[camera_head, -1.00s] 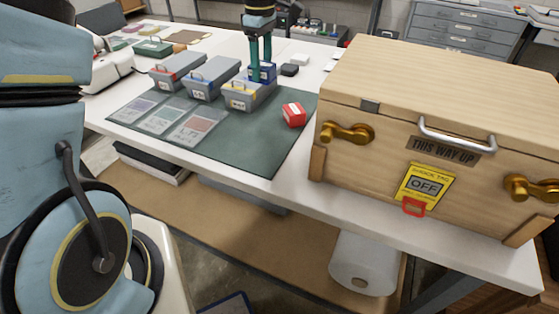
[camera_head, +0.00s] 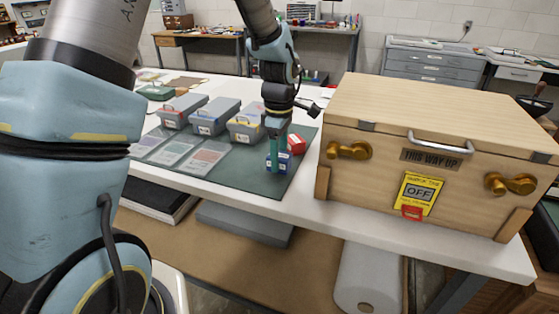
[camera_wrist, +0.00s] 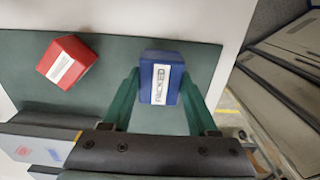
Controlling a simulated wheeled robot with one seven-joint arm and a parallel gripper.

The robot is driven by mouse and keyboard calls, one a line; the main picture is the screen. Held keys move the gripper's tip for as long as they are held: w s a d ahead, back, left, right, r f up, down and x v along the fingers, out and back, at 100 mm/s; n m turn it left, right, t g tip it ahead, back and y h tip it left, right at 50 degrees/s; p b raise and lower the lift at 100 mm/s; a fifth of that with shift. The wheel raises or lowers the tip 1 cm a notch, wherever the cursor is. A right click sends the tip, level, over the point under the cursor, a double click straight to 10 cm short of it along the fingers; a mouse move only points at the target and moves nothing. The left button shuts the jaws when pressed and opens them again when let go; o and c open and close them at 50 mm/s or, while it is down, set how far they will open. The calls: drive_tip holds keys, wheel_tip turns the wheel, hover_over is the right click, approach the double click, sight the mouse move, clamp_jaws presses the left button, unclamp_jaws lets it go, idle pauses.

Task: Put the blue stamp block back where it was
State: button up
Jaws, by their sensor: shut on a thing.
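The blue stamp block (camera_head: 284,164) is between the fingers of my gripper (camera_head: 277,158), over the front right part of the dark green mat (camera_head: 240,180). In the wrist view the blue block (camera_wrist: 161,80), with a white lettered label, sits between the two green fingers (camera_wrist: 160,100). My gripper is shut on it. I cannot tell whether the block touches the mat. A red block (camera_head: 297,143) with a white label is just behind and right of it; it also shows at left in the wrist view (camera_wrist: 68,62).
Several cards (camera_head: 204,158) lie left of my gripper. A large wooden crate (camera_head: 440,110) stands to the right. The table's front edge is close.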

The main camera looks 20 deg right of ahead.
drive_tip(key=shift+f, duration=1)
drive_tip(key=shift+f, duration=0.15)
drive_tip(key=o, duration=1)
drive_tip(key=shift+o, duration=0.2)
wheel_tip(320, 180, up, 12)
drive_tip(key=shift+r+b, duration=0.15)
drive_tip(key=shift+b, duration=0.9)
drive_tip(key=s+a+f+m, duration=0.2)
drive_tip(key=a+m, duration=0.3)
drive_tip(key=a, duration=1)
drive_tip(key=s+a+f+m+t, duration=0.1)
drive_tip(key=a+m, duration=0.4)
drive_tip(key=a, duration=1)
wheel_tip(320, 180, down, 2)
drive_tip(key=shift+s+m+t, duration=0.3)
drive_tip(key=shift+s, duration=0.15)
